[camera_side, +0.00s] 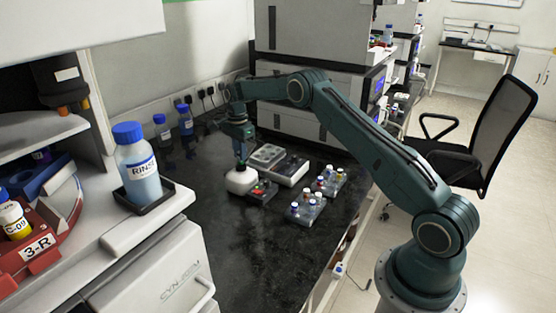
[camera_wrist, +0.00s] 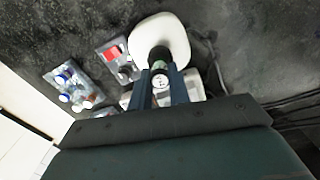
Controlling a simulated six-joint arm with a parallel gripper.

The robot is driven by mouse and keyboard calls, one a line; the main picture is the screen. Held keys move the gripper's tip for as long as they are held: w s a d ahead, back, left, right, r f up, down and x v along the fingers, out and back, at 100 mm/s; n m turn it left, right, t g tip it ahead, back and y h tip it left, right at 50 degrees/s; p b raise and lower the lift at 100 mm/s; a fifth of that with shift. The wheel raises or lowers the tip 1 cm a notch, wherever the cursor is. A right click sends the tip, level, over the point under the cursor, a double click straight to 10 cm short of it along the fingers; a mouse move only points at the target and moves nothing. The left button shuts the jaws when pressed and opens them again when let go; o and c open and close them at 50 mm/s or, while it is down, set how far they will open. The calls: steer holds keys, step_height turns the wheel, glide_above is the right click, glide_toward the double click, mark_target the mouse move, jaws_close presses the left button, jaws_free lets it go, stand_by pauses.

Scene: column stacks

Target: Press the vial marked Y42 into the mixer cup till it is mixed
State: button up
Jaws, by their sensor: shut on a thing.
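The mixer is a white rounded body (camera_side: 241,181) on the dark bench; it also shows in the wrist view (camera_wrist: 174,32), with a dark round cup (camera_wrist: 159,57) on it. My gripper (camera_side: 241,156) points down directly above the mixer. In the wrist view my gripper (camera_wrist: 161,88) is shut on a vial with a pale cap (camera_wrist: 160,81), which lines up with the cup. I cannot tell how deep the vial sits in the cup. No Y42 mark is readable on it.
Blue-capped bottles (camera_side: 186,120) stand near the wall. The front bench is clear.

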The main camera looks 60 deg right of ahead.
steer(key=shift+f, duration=1.2)
stand_by(6.8)
